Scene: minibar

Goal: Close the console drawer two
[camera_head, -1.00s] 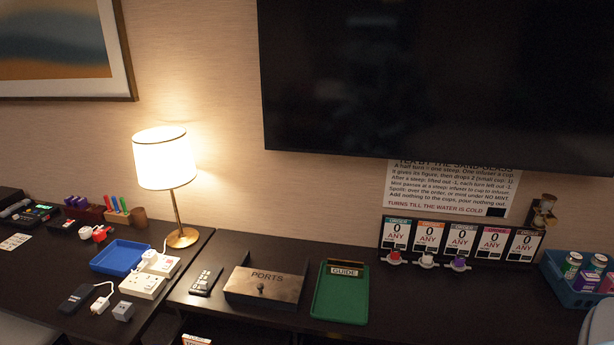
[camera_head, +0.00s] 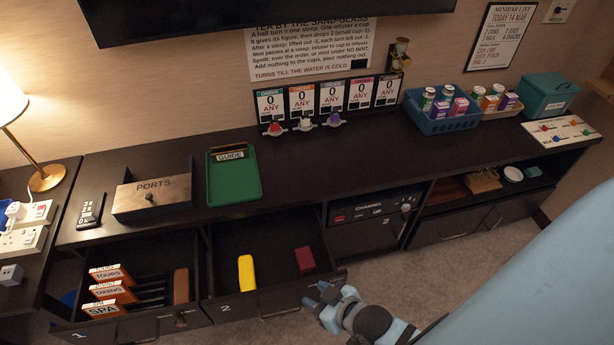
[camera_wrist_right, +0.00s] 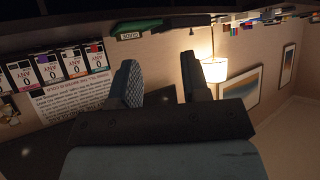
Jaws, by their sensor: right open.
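Console drawer two (camera_head: 228,308), marked "2", is pulled out in the lower middle of the head view. Inside it lie a yellow object (camera_head: 246,273) and a dark red box (camera_head: 305,260). My right gripper (camera_head: 326,296) is just beyond the right end of its front panel, open and empty; whether it touches the panel cannot be told. In the right wrist view the two fingers (camera_wrist_right: 165,82) stand apart with nothing between them. My left gripper is not in view.
Drawer one (camera_head: 135,328), to the left, is also pulled out, holding TOURS, DINING and SPA cards and a brown object (camera_head: 181,286). The console top (camera_head: 330,160) carries a green GUIDE tray (camera_head: 235,180) and a blue basket (camera_head: 440,122). Carpet (camera_head: 420,275) is clear to the right.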

